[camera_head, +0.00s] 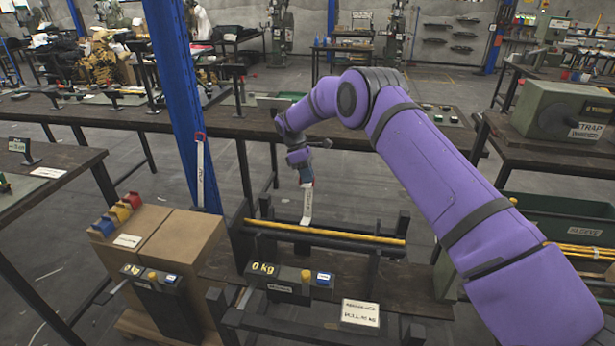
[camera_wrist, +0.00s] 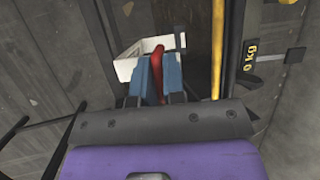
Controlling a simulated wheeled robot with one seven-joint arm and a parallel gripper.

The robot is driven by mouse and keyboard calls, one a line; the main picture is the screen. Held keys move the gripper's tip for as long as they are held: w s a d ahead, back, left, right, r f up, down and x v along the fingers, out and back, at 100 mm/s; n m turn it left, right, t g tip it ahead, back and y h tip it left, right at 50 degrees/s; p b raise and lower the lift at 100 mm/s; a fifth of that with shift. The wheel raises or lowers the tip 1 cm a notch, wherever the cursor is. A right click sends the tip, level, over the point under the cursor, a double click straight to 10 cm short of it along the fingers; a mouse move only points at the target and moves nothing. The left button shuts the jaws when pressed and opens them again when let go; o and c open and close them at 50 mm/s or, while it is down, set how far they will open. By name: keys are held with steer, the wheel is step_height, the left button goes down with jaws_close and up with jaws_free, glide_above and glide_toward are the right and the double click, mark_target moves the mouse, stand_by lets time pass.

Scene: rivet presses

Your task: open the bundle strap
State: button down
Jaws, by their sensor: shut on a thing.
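A bundle of long yellow and dark rods (camera_head: 340,238) lies across a dark cradle in the middle of the head view. One yellow rod also shows in the wrist view (camera_wrist: 217,60). My gripper (camera_head: 306,183) is above and behind the bundle. In the wrist view its blue fingers (camera_wrist: 159,78) are shut on a red loop (camera_wrist: 157,66). A white strap (camera_head: 307,205) with lettering hangs under the fingers, its lower end near the rods. White also shows beyond the fingers in the wrist view (camera_wrist: 128,67). I cannot tell whether the strap encircles the rods.
Another white strap with a red top (camera_head: 200,170) hangs by the blue column (camera_head: 177,90). Scale boxes (camera_head: 287,283) and a lettered sign (camera_head: 360,313) stand in front of the cradle. Cardboard boxes (camera_head: 180,240) are at left. A green machine (camera_head: 563,110) stands at right.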

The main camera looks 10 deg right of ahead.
steer(key=c, duration=1.2)
jaws_free()
steer(key=shift+c, duration=0.2)
steer(key=v, duration=1)
steer(key=shift+w+a+r, duration=0.15)
steer(key=shift+r, duration=0.15)
